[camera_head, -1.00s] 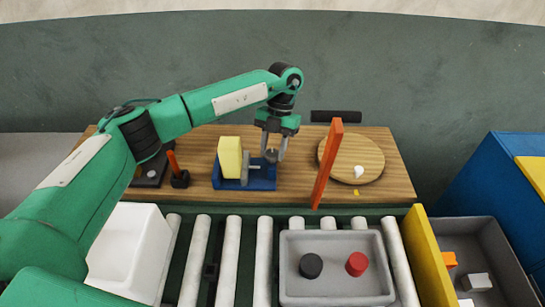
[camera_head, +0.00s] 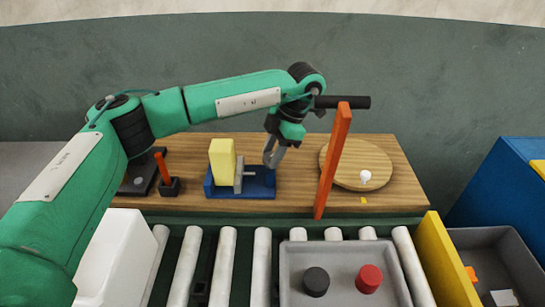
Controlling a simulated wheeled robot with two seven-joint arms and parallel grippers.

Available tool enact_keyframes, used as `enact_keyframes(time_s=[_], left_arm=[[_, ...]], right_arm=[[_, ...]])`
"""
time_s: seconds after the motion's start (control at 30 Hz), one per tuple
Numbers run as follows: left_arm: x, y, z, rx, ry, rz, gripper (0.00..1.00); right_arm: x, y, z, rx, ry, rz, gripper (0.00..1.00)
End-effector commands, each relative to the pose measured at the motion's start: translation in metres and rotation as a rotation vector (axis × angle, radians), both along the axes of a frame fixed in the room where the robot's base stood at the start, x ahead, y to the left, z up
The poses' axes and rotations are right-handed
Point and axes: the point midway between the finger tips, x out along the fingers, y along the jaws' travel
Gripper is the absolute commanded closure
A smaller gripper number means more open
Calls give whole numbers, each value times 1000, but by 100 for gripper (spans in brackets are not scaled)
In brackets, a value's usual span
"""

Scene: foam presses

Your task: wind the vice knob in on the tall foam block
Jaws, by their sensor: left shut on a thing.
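The tall yellow foam block (camera_head: 222,162) stands upright in the vice, on its blue base (camera_head: 240,190). The grey vice jaw plate (camera_head: 239,174) is at the block's right side; I cannot tell if it presses on the foam. My left gripper (camera_head: 272,160) comes down tilted at the right end of the vice. Its fingers are shut on the vice knob, which they mostly hide. My right gripper is not in view.
An orange upright bar (camera_head: 333,160) with a black handle (camera_head: 343,102) stands right of the gripper, close to my wrist. A round wooden board (camera_head: 372,180) lies behind it. A small orange lever (camera_head: 162,168) is left of the vice. A grey tray (camera_head: 340,290) sits on the rollers in front.

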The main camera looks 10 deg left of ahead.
Motion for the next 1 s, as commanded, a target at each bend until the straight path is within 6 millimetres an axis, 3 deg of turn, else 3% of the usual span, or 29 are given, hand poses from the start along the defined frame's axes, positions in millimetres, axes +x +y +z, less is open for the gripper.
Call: enact_keyframes(time_s=[0.73, 0.77, 0.83, 1.0], left_arm=[[0, 0, 1, -2, -3, -83, 85], [0, 0, 1, -2, -3, -83, 56], [0, 0, 1, -1, -2, -83, 43], [0, 0, 1, -1, -1, -82, 42]], right_arm=[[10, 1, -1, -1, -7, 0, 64], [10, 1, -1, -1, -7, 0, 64], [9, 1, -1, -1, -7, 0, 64], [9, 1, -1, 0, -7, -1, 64]])
